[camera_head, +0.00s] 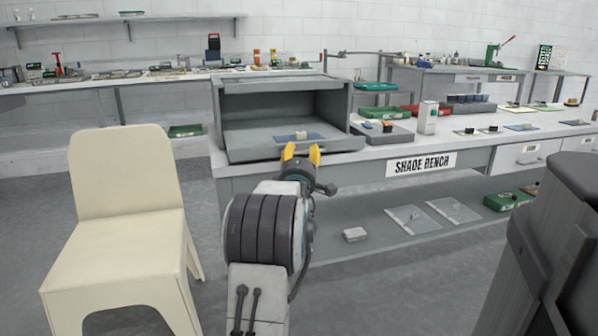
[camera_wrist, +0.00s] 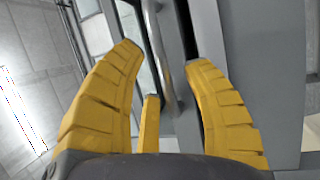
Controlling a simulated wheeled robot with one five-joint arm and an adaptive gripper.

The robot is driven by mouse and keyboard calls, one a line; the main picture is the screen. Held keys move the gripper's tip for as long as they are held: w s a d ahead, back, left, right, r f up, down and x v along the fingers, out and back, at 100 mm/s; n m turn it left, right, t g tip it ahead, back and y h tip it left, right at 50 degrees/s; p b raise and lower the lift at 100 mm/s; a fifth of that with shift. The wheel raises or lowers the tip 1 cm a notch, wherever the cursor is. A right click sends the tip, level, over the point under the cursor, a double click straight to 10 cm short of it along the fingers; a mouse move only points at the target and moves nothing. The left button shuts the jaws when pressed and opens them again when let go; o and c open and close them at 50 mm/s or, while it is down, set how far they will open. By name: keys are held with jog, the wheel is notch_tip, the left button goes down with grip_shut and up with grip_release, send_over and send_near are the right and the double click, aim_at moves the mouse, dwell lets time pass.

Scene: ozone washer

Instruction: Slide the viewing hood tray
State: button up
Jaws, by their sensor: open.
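The viewing hood (camera_head: 233,105) is a grey open-fronted box on the bench. Its flat grey tray (camera_head: 245,155) lies at the hood's open front, with its front lip toward me. A blue mat with a small beige block (camera_head: 301,135) lies on the tray. My gripper (camera_head: 301,153) is at the tray's front edge, its yellow fingers apart. In the wrist view, a grey metal bar handle (camera_wrist: 159,50) runs lengthwise between the open fingers (camera_wrist: 165,58). Nothing is gripped. Whether a finger touches the bar I cannot tell. In the head view my gripper hides the handle.
The bench has a "SHADE BENCH" sign (camera_head: 421,164) and a lower shelf with a pale block (camera_head: 355,234). A cream chair (camera_head: 125,190) stands to the left of my arm. A white box (camera_head: 428,117) and green and red trays stand right of the hood.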

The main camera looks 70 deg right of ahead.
jog(key=v, duration=1)
jog(key=shift+c, duration=0.3)
